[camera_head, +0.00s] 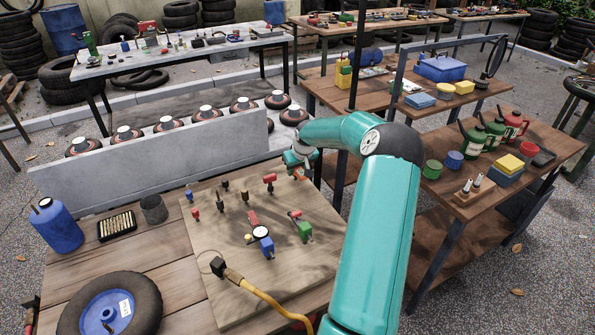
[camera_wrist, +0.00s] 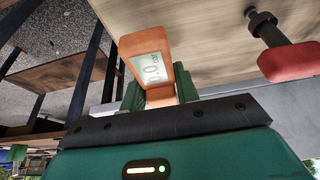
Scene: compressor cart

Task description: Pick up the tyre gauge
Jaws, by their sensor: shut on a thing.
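An orange tyre gauge with a grey digital display (camera_wrist: 150,62) is held between the green fingers of my gripper (camera_wrist: 158,92) in the wrist view. My gripper is shut on the gauge's narrower lower part. The gauge appears to be clear of the board. My arm hides part of the board's right side in the head view.
The board carries several small fittings, among them a red-handled one (camera_head: 269,179), a white-faced dial (camera_head: 260,233), a green one (camera_head: 304,230) and a blue one (camera_head: 266,246). A yellow hose (camera_head: 262,296) crosses its front. A grey upright panel (camera_head: 150,165) stands behind.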

